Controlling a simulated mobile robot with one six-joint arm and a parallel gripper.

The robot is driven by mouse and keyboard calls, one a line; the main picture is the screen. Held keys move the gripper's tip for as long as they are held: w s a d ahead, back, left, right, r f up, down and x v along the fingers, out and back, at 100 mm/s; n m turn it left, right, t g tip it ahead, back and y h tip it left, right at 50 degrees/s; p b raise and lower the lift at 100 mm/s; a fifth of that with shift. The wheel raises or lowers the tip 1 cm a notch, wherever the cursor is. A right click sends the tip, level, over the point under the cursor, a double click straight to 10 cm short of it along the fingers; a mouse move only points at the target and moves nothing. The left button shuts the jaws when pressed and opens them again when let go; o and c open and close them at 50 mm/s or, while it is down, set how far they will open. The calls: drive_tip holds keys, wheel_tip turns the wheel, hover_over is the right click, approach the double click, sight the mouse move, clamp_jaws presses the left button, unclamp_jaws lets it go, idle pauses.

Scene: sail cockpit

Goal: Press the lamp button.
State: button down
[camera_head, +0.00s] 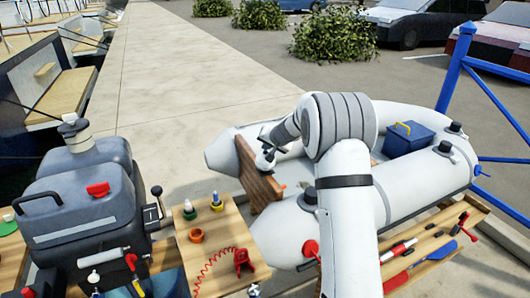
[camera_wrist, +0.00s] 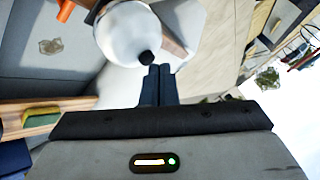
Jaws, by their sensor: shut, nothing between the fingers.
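My gripper (camera_wrist: 160,70) shows in the wrist view with its two dark fingers together and nothing between them. Its tips appear just below the black end of a rounded white tube (camera_wrist: 132,38); I cannot tell whether they touch it. In the head view my arm reaches over the grey inflatable boat (camera_head: 415,150), and the fingertips are not clear there. I cannot pick out a lamp or its button for sure in either view.
The wooden transom (camera_head: 258,175) and a blue box (camera_head: 408,138) are in the boat. A wooden board (camera_head: 215,245) with small fittings and a red coiled cord stands beside the outboard motor (camera_head: 85,200). A tool tray (camera_head: 430,245) is at right. The pavement (camera_head: 170,80) beyond is clear.

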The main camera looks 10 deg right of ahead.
drive_tip(key=shift+f+b, duration=0.25)
drive_tip(key=shift+b, duration=0.05)
idle(0.4)
drive_tip(key=shift+r+p, duration=0.45)
drive_tip(key=shift+r, duration=0.3)
drive_tip(key=shift+r, duration=0.1)
drive_tip(key=shift+r+p, duration=2.1)
drive_tip(key=shift+r, duration=0.8)
